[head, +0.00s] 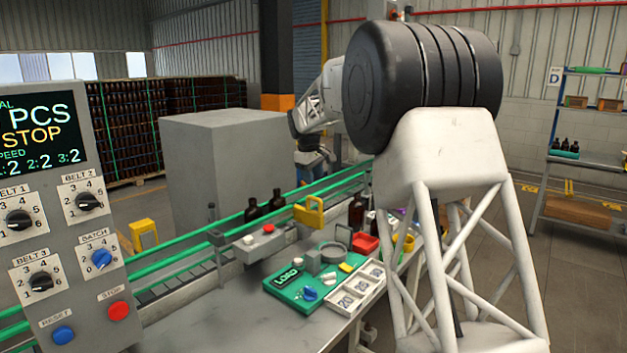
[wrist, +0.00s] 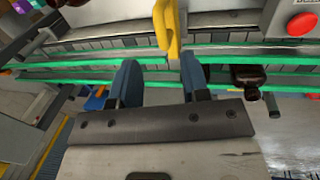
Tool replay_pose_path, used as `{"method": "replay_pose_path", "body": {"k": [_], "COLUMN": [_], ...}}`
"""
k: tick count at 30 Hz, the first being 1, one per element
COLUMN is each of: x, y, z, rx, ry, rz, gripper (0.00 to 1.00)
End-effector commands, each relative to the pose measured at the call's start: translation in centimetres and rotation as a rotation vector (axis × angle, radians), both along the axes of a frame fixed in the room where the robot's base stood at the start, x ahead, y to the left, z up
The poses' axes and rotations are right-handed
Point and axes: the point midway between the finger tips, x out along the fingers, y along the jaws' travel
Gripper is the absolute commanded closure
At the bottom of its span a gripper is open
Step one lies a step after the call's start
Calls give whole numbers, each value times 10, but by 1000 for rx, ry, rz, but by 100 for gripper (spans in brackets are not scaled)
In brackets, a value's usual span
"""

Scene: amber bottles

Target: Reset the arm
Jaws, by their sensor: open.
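My arm reaches from the right of the head view out over the conveyor. My gripper shows small at its end (head: 314,160), above the far side of the belt. In the wrist view my gripper (wrist: 161,82) has its two blue fingers wide apart, with nothing held between them. A yellow handle-like part (wrist: 168,28) shows beyond the fingertips; a yellow bracket also shows by the belt in the head view (head: 309,214). Dark amber bottles stand on the conveyor (head: 251,210). One bottle shows right of the fingers in the wrist view (wrist: 249,77).
Green rails (head: 165,253) edge the conveyor. A control panel (head: 60,225) stands at the left. The bench holds a green LOAD tray (head: 283,292), a numbered white tray (head: 357,292) and a red bin (head: 365,243). A large grey box (head: 222,165) stands behind the belt.

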Motion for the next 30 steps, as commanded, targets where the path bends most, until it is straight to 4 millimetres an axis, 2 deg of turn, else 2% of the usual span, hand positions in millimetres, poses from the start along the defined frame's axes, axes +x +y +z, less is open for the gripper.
{"method": "replay_pose_path", "body": {"k": [10,16,23,30], "x": [-2,-16,-58,-116], "y": [0,-5,-15,-29], "z": [1,8,24,40], "rx": [1,7,24,48], "ry": [-1,-7,-18,-33], "rz": [-2,-19,-68,-134], "gripper": [58,58,58,58]}}
